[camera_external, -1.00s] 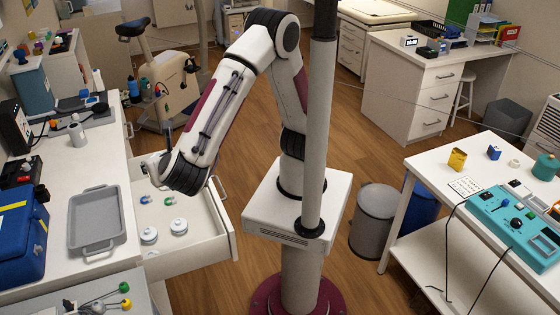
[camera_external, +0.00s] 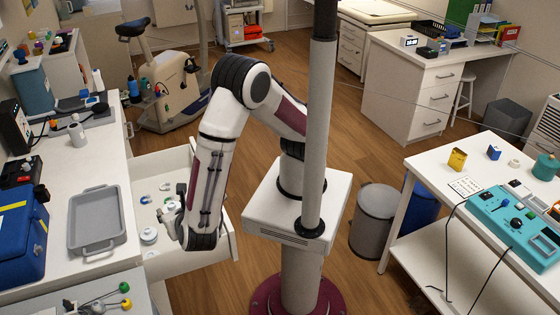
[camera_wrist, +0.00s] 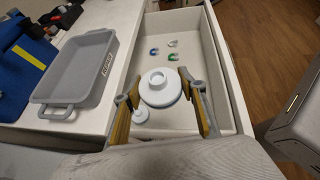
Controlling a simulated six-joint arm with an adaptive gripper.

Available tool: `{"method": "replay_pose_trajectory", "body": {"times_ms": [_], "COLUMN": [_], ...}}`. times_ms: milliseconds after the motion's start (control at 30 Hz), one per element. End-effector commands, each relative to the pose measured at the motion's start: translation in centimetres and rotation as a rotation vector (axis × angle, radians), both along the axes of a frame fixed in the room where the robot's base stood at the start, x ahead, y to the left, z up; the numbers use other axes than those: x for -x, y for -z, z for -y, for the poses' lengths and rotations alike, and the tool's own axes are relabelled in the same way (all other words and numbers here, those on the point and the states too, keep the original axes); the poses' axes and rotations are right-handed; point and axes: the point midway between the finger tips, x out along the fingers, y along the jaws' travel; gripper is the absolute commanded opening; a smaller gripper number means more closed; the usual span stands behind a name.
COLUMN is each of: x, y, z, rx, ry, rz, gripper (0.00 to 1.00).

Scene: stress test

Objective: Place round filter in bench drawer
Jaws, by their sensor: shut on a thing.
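The round filter (camera_wrist: 160,90), a white disc with a raised round centre, is between the two fingers of my gripper (camera_wrist: 158,82) in the wrist view. My gripper is shut on its sides. In the external view my gripper (camera_external: 172,205) points down over the open bench drawer (camera_external: 232,240), and the arm hides most of the held filter. A second, smaller-looking white round piece (camera_wrist: 140,116) lies on the drawer floor beside the left finger; it also shows in the external view (camera_external: 149,235). I cannot tell how high the held filter is above the drawer floor.
Small blue, white and green U-shaped pieces (camera_wrist: 173,57) lie farther back in the drawer. A grey tray (camera_external: 97,220) and a blue case (camera_external: 20,240) stand on the bench left of it. The drawer's back part is mostly clear.

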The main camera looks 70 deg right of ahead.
Motion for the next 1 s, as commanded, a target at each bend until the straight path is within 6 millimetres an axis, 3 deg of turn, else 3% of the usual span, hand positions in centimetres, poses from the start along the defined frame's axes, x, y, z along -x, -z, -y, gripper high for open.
{"method": "replay_pose_trajectory", "body": {"times_ms": [467, 1000], "x": [0.0, 0.0], "y": [0.4, 5.8], "z": [0.0, 0.0], "rx": [0.002, 0.001], "ry": [-0.001, -0.001], "rz": [0.0, -0.001], "gripper": [0.25, 0.25]}}
